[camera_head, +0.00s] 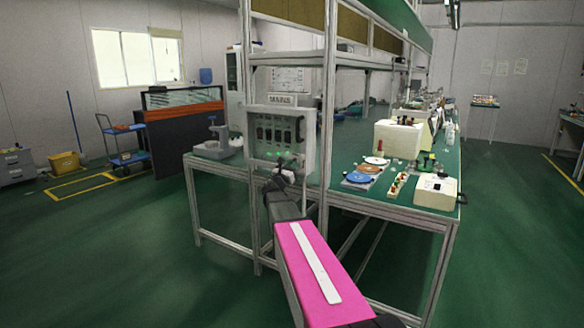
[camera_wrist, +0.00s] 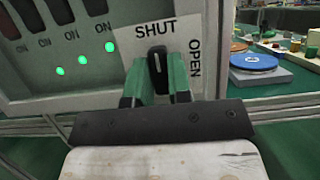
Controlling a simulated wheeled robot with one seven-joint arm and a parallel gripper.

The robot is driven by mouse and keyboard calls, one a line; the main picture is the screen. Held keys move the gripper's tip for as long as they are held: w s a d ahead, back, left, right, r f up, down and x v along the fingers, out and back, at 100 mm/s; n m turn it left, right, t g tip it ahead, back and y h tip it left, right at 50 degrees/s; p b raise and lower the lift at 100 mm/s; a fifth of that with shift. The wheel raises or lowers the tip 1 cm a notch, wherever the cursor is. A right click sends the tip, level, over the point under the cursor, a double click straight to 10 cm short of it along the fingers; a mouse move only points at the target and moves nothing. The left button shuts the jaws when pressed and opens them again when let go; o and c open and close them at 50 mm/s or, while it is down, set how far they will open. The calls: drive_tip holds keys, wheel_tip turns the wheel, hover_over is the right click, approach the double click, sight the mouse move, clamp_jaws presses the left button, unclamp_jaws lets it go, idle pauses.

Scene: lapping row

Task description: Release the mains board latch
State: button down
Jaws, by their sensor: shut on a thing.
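The mains board (camera_head: 308,150) is a grey box mounted on the near frame of the bench, with a row of dark switches. In the wrist view the board face (camera_wrist: 28,84) shows switches marked ON above green lights. A white label there reads SHUT at the top and OPEN down its right side. The black latch (camera_wrist: 157,59) stands upright, its white mark pointing towards SHUT. My gripper (camera_wrist: 160,75) has its green fingers on both sides of the latch and is shut on it. In the head view my gripper (camera_head: 285,179) is at the board's lower edge, small and partly hidden by my arm.
The bench (camera_head: 352,198) extends right and back, with blue and orange discs (camera_head: 366,169) and cream machines (camera_head: 398,138) on it. A metal post (camera_head: 328,120) rises just right of the board. Open green floor (camera_head: 120,230) lies to the left.

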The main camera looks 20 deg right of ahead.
drive_tip(key=shift+m+g, duration=0.3)
drive_tip(key=shift+r+m+g, duration=0.1)
drive_tip(key=shift+m+g, duration=1.35)
drive_tip(key=shift+m, duration=2.2)
drive_tip(key=shift+f+m+g, duration=0.1)
drive_tip(key=shift+m+g, duration=1.4)
drive_tip(key=shift+m, duration=2.1)
drive_tip(key=shift+r+m+g, duration=0.1)
drive_tip(key=shift+m+g, duration=1.35)
drive_tip(key=shift+m, duration=2.2)
drive_tip(key=c, duration=1)
unclamp_jaws()
drive_tip(key=shift+c, duration=0.2)
drive_tip(key=shift+a, duration=0.1)
